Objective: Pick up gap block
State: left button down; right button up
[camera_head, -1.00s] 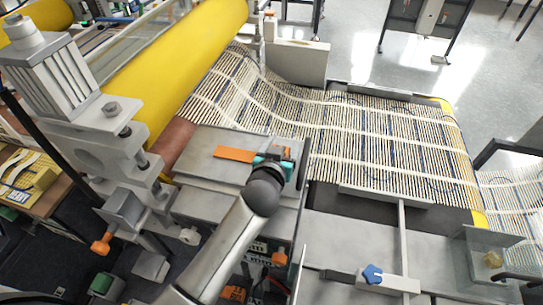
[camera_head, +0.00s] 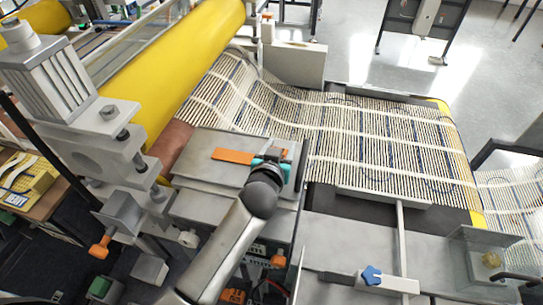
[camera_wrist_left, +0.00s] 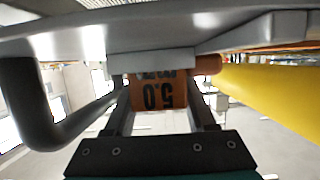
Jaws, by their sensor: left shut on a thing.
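My left gripper (camera_head: 272,160) is at the right end of a grey metal plate, over its top, with its arm coming up from the bottom. In the left wrist view its fingers (camera_wrist_left: 158,108) are shut on an orange gap block (camera_wrist_left: 152,93) printed with "5.0". The number appears upside down there. In the head view the held block is mostly hidden by the gripper. A flat orange strip (camera_head: 232,156) lies on the plate just left of the gripper. I cannot tell whether it joins the held block. My right gripper is not in view.
A large yellow roller (camera_head: 165,85) runs diagonally at upper left. Striped mesh (camera_head: 390,145) spreads over the table to the right. A grey clamp column (camera_head: 85,125) stands at left.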

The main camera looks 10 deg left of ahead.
pick_arm(q)
jog(key=shift+r, duration=0.15)
notch_tip(320, 180, up, 20)
jog(key=p, duration=0.2)
jog(key=shift+p, duration=0.3)
